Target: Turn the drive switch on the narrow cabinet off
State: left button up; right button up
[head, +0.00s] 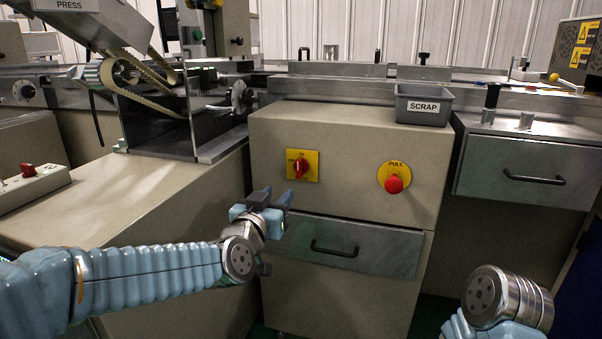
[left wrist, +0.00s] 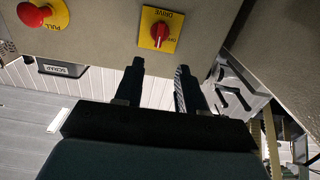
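The drive switch (head: 300,165) is a red knob on a yellow plate on the front of the narrow beige cabinet (head: 345,125). In the left wrist view the red knob (left wrist: 160,31) sits on its plate marked DRIVE and OFF, seen upside down. My left gripper (head: 272,194) is just below and left of the switch, apart from it. In the left wrist view its two fingers (left wrist: 158,75) stand apart with nothing between them, pointing toward the plate. My right arm shows only partly at the lower right, and its gripper is out of view.
A red PULL button (head: 394,184) on a yellow plate sits right of the switch. A grey SCRAP bin (head: 424,105) stands on the cabinet top. A drawer (head: 395,252) with a black handle lies below the gripper. The space before the switch looks clear.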

aim_at(298, 168)
pick_arm(q)
jog(key=x, duration=0.7)
jog(key=p+x, duration=0.1)
jog(key=x, duration=0.5)
jog(key=shift+w+r, duration=0.2)
jog(key=shift+w, duration=0.2)
grip_shut()
